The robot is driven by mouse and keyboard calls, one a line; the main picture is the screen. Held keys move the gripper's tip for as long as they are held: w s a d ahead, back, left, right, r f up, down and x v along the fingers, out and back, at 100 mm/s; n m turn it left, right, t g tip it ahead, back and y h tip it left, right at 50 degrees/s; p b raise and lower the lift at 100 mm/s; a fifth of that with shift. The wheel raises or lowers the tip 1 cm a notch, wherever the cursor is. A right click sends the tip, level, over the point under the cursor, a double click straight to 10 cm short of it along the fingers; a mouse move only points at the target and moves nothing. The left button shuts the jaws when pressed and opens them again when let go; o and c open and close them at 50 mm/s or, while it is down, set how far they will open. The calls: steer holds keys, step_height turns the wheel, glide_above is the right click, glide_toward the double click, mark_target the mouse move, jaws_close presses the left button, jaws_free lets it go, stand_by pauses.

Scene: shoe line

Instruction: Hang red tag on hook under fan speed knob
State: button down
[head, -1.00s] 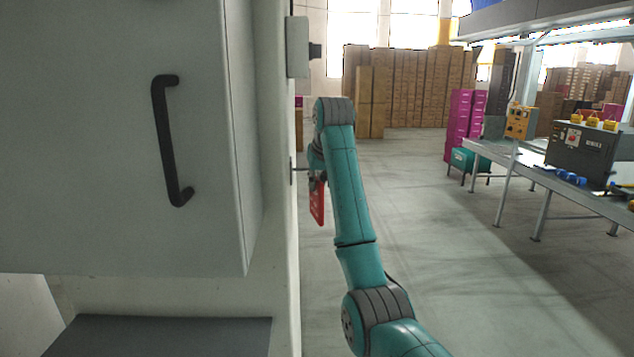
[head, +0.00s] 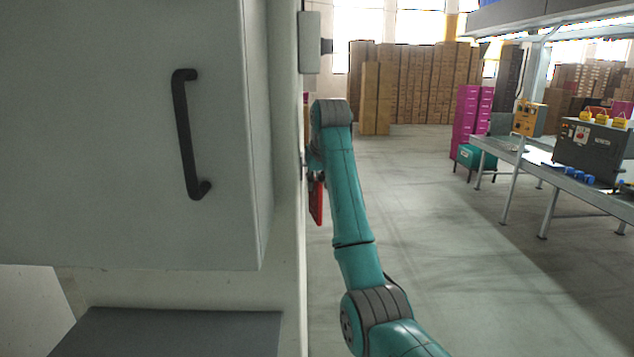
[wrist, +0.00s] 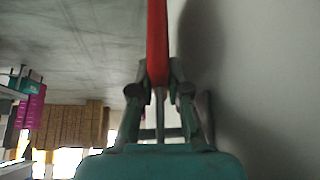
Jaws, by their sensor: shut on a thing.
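My gripper (wrist: 158,88) is shut on the red tag (wrist: 157,45), which appears edge-on in the wrist view, close beside the pale wall. In the head view the red tag (head: 317,202) hangs below my wrist, just right of the wall's edge. A grey box (head: 310,42) with a dark knob (head: 327,46) is fixed to the wall above my wrist; its label is not readable. I cannot make out the hook clearly; my arm and the wall edge cover that spot. I cannot tell whether the tag touches a hook.
A grey cabinet (head: 100,130) with a black handle (head: 187,135) fills the left, close to my arm. A long table (head: 545,180) with a dark machine (head: 595,152) stands at the right. Stacked cartons (head: 415,85) stand at the back. The floor (head: 430,240) between is clear.

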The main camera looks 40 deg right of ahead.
stand_by(0.3)
steer(key=c, duration=1.1)
jaws_free()
steer(key=shift+o, duration=0.2)
